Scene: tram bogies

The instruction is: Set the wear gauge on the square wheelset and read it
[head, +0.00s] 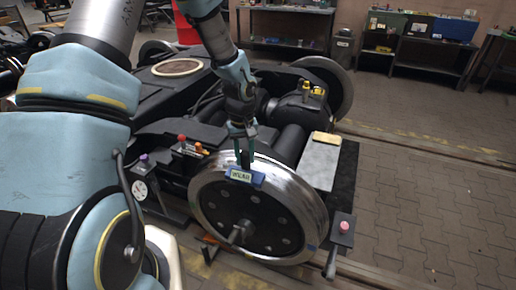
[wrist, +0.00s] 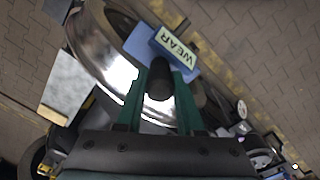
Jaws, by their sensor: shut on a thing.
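The wear gauge (head: 258,181) is a blue block with a pale label reading WEAR. It is at the top of the near wheel (head: 308,205), against its shiny rim; I cannot tell whether it touches or hovers just above. My gripper (head: 243,160) points down over the wheel, its green fingers shut on the gauge's dark knob. In the wrist view the gauge (wrist: 138,42) lies beyond the fingers (wrist: 160,82), over the polished wheel rim (wrist: 95,45). The wheel has a black disc face and a stub axle end. Any reading on the gauge is not visible.
The dark bogie frame (head: 180,95) fills the middle. A pale plate (head: 320,165) with a yellowish block lies right of the wheel. A pink-button box (head: 343,226) stands at front right, a dial box (head: 145,190) at left. Workbenches (head: 425,50) line the back. Paving at right is clear.

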